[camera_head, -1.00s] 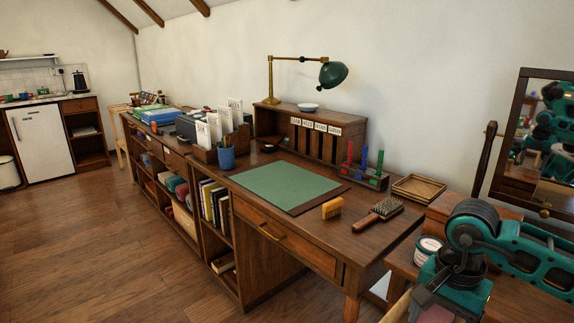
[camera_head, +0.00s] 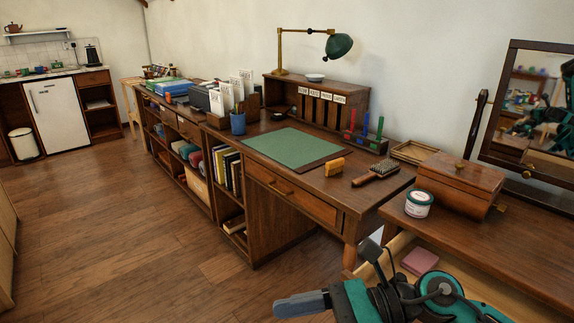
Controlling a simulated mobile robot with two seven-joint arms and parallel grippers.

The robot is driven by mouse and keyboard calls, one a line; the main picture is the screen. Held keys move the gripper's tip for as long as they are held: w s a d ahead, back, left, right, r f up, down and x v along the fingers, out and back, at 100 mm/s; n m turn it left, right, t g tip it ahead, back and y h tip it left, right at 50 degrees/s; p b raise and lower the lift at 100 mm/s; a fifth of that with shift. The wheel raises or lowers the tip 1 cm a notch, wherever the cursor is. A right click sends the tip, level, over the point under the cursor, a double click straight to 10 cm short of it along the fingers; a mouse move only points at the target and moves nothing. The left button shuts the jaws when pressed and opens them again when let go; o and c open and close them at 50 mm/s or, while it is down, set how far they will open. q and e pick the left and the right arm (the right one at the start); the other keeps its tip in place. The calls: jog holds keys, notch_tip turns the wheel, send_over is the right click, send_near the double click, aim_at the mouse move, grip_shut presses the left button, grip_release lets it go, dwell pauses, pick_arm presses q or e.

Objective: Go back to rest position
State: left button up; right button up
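My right arm comes in at the bottom right of the head view, in front of an open drawer. Its gripper (camera_head: 300,304) points left, low over the floor side, with a grey finger showing. Nothing shows held in it, but I cannot tell how far apart its fingers are. My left gripper is out of view. The open drawer (camera_head: 480,292) of the dressing table holds a pink block (camera_head: 420,261), and my arm hides part of the drawer.
A wooden box (camera_head: 460,187) and a white-and-green tin (camera_head: 418,204) stand on the dressing table beside a mirror (camera_head: 530,110). The floor at left is clear.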

jog(key=w+d+m+t+h, duration=0.1)
jog(key=w+d+m+t, duration=0.15)
jog(key=m+t, duration=0.9)
jog(key=w+d+m+t+h, duration=0.15)
jog(key=w+m+t, duration=0.35)
jog(key=m, duration=1.2)
jog(key=s+d+f+m+g+h, duration=0.1)
jog(key=s+d+f+m+h, duration=0.2)
jog(key=f+m, duration=0.4)
jog(key=s+d+f+m+g+h, duration=0.2)
jog(key=s+d+f+m+h, duration=0.2)
jog(key=f+m, duration=0.3)
jog(key=s+d+f+m+g+h, duration=0.1)
jog(key=s+d+f+m+h, duration=0.2)
jog(key=f+m, duration=0.35)
pick_arm(q)
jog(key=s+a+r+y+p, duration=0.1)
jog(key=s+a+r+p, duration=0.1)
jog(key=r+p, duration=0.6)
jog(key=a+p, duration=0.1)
jog(key=p, duration=0.4)
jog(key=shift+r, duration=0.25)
pick_arm(e)
notch_tip(320, 180, up, 9)
jog(key=s+d+h, duration=0.1)
jog(key=d, duration=0.1)
jog(key=shift+s+d+m, duration=0.3)
jog(key=shift+f+h, duration=0.1)
jog(key=shift+h, duration=0.15)
